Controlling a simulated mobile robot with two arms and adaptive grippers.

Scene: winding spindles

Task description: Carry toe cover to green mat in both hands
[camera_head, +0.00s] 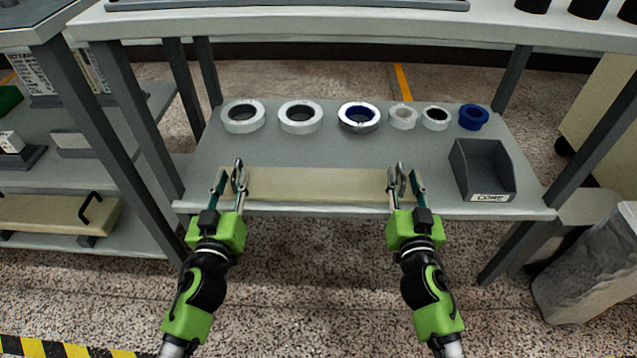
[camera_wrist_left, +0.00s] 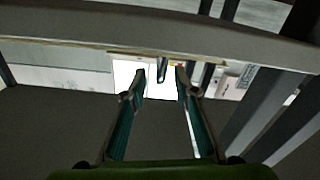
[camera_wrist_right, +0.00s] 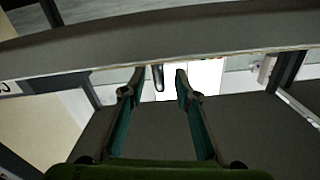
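The toe cover appears to be the long beige panel (camera_head: 315,184) with an upright loop handle at each end, lying along the front edge of the grey lower shelf. My left gripper (camera_head: 230,178) is open at its left handle (camera_head: 238,176). My right gripper (camera_head: 405,180) is open at its right handle (camera_head: 401,178). In the wrist views a dark upright handle shows between the spread fingers of the left gripper (camera_wrist_left: 160,82) and of the right gripper (camera_wrist_right: 160,80). Neither grip is closed on it. I cannot make out a green mat.
Several rings, white and blue, stand in a row behind the panel, such as a white ring (camera_head: 243,117). A dark bin (camera_head: 481,172) sits at the shelf's right. The upper tabletop (camera_head: 300,24) overhangs behind. Another beige panel (camera_head: 45,213) with a black handle lies on the left rack.

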